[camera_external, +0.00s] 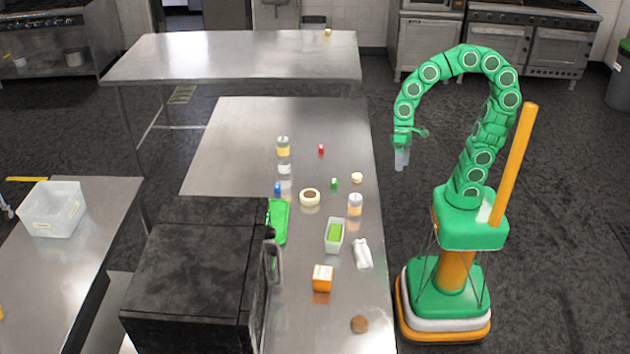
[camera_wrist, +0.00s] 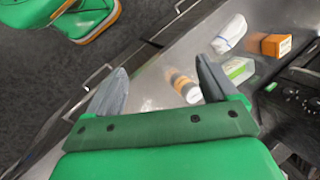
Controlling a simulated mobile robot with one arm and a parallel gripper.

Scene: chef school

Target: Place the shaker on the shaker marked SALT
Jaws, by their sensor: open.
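A clear-and-white shaker with an orange band (camera_external: 354,204) stands near the right edge of the steel table. In the wrist view the shaker (camera_wrist: 185,87) shows between my fingers, farther off, close to the right finger. A second shaker-like jar with a yellow band (camera_external: 283,147) stands farther back, with a whitish part (camera_external: 284,168) directly below it in the picture; I cannot tell whether that is a separate thing. No SALT lettering is readable. My gripper (camera_external: 401,160) is open and empty, pointing down, raised to the right of the table; it also shows in the wrist view (camera_wrist: 161,78).
A tub with green contents (camera_external: 335,236), a white crumpled thing (camera_external: 362,253) and an orange box (camera_external: 322,279) stand nearer the camera. A bowl (camera_external: 309,197) and small coloured items lie mid-table. A black appliance (camera_external: 200,270) blocks the near left. The table's far part is clear.

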